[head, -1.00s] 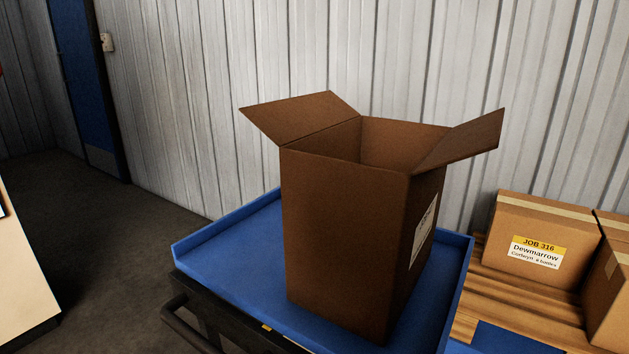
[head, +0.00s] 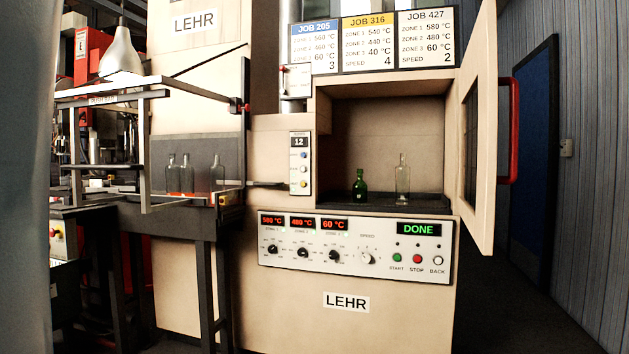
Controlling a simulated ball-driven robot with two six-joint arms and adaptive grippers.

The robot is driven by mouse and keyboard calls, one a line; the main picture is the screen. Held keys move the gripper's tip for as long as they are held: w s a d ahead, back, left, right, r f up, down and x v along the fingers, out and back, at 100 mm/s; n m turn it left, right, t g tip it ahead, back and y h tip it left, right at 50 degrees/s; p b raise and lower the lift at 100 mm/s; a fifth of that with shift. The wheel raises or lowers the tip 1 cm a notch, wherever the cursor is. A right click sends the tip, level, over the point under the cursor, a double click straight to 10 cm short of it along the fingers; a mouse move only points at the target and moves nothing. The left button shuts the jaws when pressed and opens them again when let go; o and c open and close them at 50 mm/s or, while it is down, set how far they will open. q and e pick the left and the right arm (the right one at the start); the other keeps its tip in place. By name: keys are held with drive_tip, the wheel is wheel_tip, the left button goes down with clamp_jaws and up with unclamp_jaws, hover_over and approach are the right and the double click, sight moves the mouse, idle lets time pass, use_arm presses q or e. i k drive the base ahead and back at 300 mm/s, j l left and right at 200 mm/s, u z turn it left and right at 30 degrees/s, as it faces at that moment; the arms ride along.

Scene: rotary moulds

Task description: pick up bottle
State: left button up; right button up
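In the head view, a short green bottle (head: 360,186) stands upright in the open chamber of the lehr (head: 345,300). A taller clear bottle (head: 402,180) stands upright to its right in the same chamber, apart from it. Several more clear bottles (head: 187,175) stand on the left side, by the dark opening of the machine. Which bottle the task means cannot be told. Neither of my grippers shows in the view.
The lehr door (head: 482,130) with its red handle (head: 509,130) stands open at the right. The panel display reads DONE (head: 419,229). Job signs (head: 370,42) hang above the chamber. A metal frame and lamp (head: 121,57) stand at the left. Floor is clear at the right.

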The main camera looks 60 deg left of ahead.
sight(402, 172)
drive_tip(key=u, duration=1.3)
drive_tip(key=i+j, duration=0.15)
drive_tip(key=i, duration=0.35)
drive_tip(key=u, duration=0.05)
